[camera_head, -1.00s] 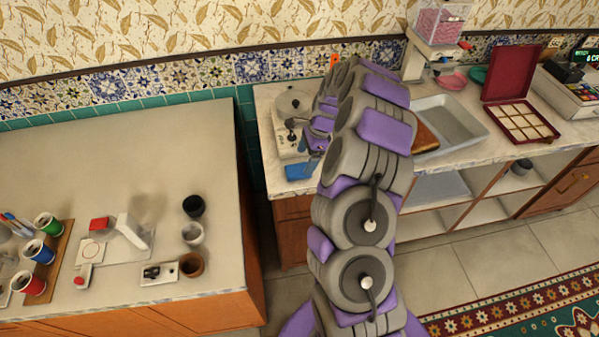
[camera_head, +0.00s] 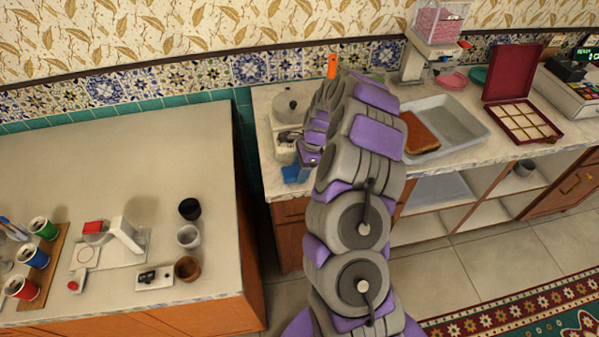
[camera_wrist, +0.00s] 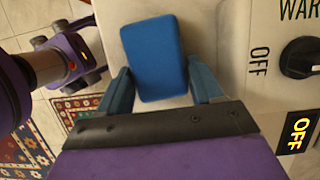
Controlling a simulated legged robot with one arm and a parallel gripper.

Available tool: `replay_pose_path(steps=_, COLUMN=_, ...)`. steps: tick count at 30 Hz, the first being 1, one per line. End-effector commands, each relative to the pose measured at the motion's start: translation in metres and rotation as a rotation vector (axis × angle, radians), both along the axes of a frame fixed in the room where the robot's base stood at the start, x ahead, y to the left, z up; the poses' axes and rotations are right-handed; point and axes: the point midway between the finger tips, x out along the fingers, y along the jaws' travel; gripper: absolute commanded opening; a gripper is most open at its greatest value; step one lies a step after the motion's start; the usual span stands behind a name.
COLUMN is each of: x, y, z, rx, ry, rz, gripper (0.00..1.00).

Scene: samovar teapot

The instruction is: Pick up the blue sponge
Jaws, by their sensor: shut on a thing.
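The blue sponge (camera_wrist: 155,55) is a rounded rectangular block between the two fingers of my gripper (camera_wrist: 163,88) in the wrist view. The fingers are shut on its near end, one on each side, and the far part sticks out past the fingertips. In the head view the sponge (camera_head: 292,173) shows as a small blue patch at the front left corner of the back counter. My arm hides most of the gripper there. I cannot tell whether the sponge still touches the counter.
A white appliance (camera_head: 285,143) stands beside the sponge; its black knob (camera_wrist: 300,58) and OFF label are close on the right in the wrist view. A grey tray (camera_head: 455,122) with a brown block (camera_head: 420,135) lies to the right. The left counter (camera_head: 90,160) holds several cups.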

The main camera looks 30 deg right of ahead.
Motion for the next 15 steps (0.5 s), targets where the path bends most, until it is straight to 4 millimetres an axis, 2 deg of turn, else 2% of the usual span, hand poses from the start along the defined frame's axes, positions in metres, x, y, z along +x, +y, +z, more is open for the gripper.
replay_pose_path(steps=1, x=0.0, y=0.003, z=0.0, rx=-0.002, ry=0.001, rz=0.003, gripper=0.49)
replay_pose_path(steps=5, x=0.0, y=0.003, z=0.0, rx=-0.002, ry=0.001, rz=0.003, gripper=0.37)
replay_pose_path(steps=15, x=0.001, y=-0.007, z=0.002, rx=0.008, ry=-0.003, rz=0.0, gripper=0.36)
